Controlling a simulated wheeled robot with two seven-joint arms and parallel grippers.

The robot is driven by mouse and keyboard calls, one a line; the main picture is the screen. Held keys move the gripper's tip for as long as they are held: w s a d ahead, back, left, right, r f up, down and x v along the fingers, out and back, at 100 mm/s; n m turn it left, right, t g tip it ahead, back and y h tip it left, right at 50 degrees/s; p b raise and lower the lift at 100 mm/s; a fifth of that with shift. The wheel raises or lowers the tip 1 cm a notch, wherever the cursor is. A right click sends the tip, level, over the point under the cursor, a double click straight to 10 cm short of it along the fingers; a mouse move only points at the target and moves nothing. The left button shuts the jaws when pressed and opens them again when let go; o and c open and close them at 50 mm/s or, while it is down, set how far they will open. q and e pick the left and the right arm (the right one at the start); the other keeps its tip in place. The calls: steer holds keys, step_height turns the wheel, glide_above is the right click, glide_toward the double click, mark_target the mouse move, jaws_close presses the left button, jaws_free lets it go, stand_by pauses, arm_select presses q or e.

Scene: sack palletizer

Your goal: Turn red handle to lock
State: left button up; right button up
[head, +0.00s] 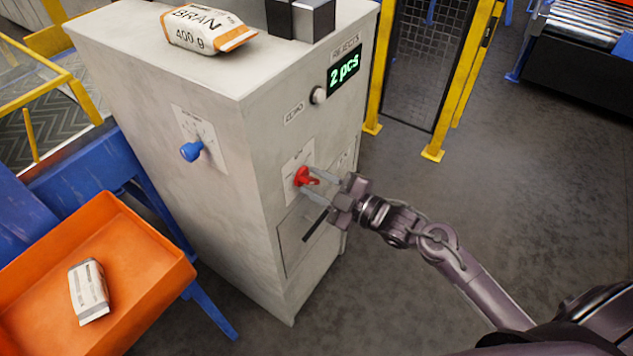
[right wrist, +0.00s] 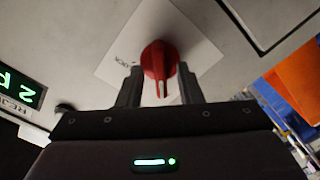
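The red handle (head: 302,177) is a rotary knob on a white label plate on the front of the pale grey cabinet (head: 258,150). In the right wrist view the red handle (right wrist: 159,62) sits between the two fingers, with a gap on each side. My right gripper (head: 309,180) is open, its fingers on either side of the handle; in the right wrist view the fingertips (right wrist: 160,76) reach toward the plate. The label's lettering is mostly too small to read. My left gripper is not in view.
A blue knob (head: 191,151) is on the cabinet's left face. A display (head: 343,68) reads "2 pcs". A BRAN bag (head: 205,30) lies on top. An orange tray (head: 140,240) with a bag (head: 89,292) stands at the left. Floor to the right is clear.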

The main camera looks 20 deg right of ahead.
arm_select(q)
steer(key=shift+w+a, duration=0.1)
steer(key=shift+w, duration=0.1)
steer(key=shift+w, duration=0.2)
arm_select(e)
jaws_close()
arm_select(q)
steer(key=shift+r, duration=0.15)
